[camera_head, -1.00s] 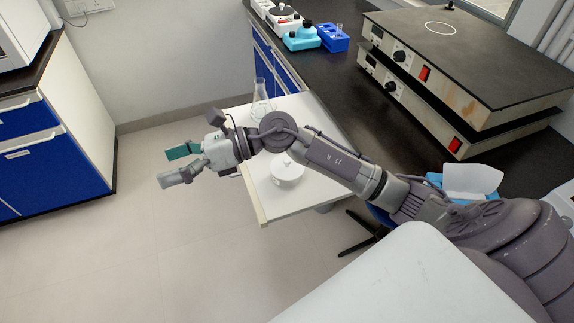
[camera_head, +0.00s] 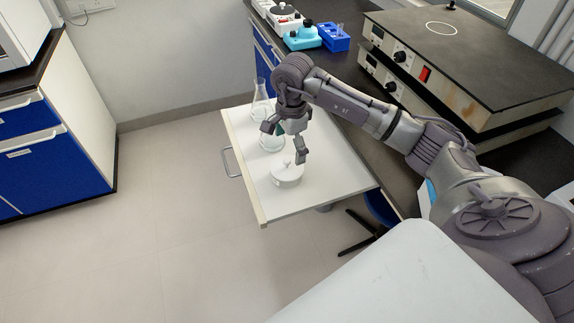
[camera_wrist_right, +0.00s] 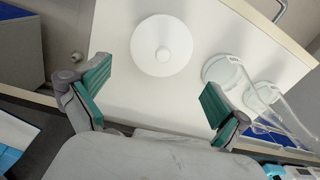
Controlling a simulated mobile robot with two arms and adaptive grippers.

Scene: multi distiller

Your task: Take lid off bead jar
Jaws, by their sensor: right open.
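The bead jar (camera_head: 287,178) is a low white round vessel on the white table (camera_head: 325,187) in the head view. Its lid (camera_wrist_right: 150,38) is a white disc with a small round knob (camera_wrist_right: 163,54) in the right wrist view, and it sits on the jar. My right gripper (camera_head: 291,145) points down above the table, just behind the jar. Its green-padded fingers (camera_wrist_right: 156,97) are spread wide and empty, and the lid lies beyond them, apart from both. The beads are hidden. My left gripper is not in view.
Two glass flasks stand on the table: one at the back (camera_head: 260,108) and one close behind the gripper (camera_head: 270,144). Black hotplate units (camera_head: 465,50) and blue racks (camera_head: 334,38) stand on the dark counter. The table's front edge is clear.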

